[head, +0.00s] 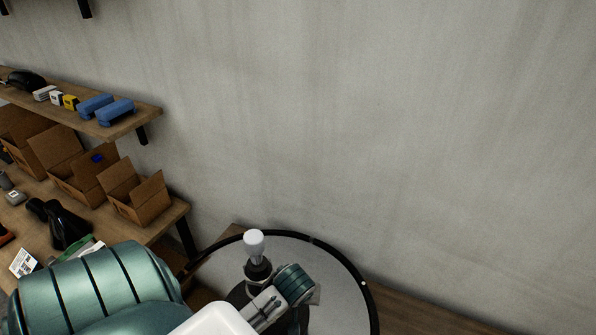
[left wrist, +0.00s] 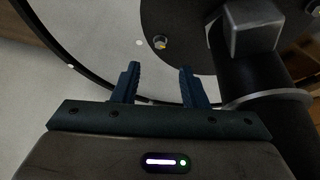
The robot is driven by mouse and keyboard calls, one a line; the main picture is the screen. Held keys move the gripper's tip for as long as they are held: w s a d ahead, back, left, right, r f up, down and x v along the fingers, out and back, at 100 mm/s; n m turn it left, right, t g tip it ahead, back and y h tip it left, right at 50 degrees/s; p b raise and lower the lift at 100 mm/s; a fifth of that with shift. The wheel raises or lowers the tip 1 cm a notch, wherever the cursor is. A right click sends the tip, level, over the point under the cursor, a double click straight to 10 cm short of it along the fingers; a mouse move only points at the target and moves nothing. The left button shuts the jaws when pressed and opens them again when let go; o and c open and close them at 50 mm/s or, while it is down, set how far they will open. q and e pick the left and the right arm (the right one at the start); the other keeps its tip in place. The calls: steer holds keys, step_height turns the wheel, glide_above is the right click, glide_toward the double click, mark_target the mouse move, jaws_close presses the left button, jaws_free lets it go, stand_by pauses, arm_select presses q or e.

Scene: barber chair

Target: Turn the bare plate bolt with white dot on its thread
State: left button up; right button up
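In the left wrist view my left gripper (left wrist: 157,85) is open and empty, its two dark fingers apart. Beyond the fingertips, and clear of them, a small yellowish-white bolt end (left wrist: 160,43) shows on a dark round plate (left wrist: 190,58). A tiny pale dot lies just left of it; I cannot tell whether it is on a thread. The dark plate sits on a larger pale disc (left wrist: 105,35) with a black rim. In the head view the pale disc (head: 345,300) shows at the bottom, partly covered by teal and white parts. Neither gripper can be made out there.
A black column with a square block (left wrist: 250,28) stands right of the fingers in the left wrist view. In the head view a white knob (head: 254,243) rises over the disc. A workbench with open cardboard boxes (head: 136,193) and a shelf (head: 146,113) stand at left.

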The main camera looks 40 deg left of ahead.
arm_select(q)
steer(key=shift+v, duration=1.15)
